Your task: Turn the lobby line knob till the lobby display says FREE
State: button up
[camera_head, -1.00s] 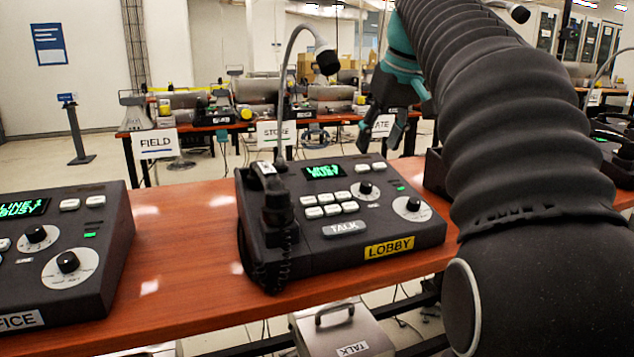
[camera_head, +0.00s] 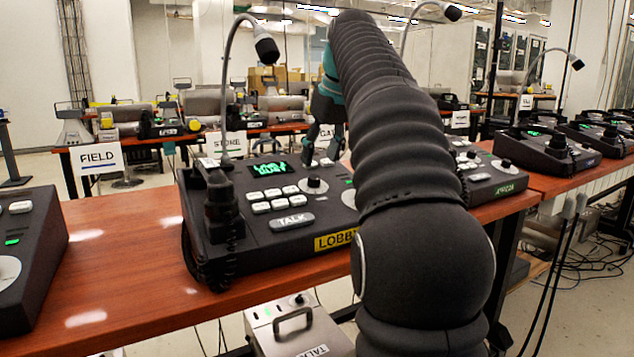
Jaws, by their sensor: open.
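The lobby phone (camera_head: 262,218) is a dark console with a yellow LOBBY label, on the wooden table. Its display (camera_head: 270,169) shows green text in two lines, too blurred to read surely. One knob (camera_head: 314,184) sits on a pale dial right of the display. A second pale dial (camera_head: 348,198) is mostly hidden behind my arm. My gripper (camera_head: 322,155) is open and empty, above and behind the upper knob in the picture. Its fingers point down and look apart from the knob, though the distance is hard to judge.
A handset stands at the console's left, with a gooseneck microphone (camera_head: 264,48) rising behind it. Another console (camera_head: 30,255) is at the left edge, and more stand at the right. Bare tabletop (camera_head: 120,265) lies left of the lobby phone. A TALK case (camera_head: 298,325) sits below.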

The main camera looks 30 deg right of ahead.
aim_at(315, 176)
jog(key=shift+b+x, duration=0.7)
jog(key=shift+x, duration=1.9)
grip_shut()
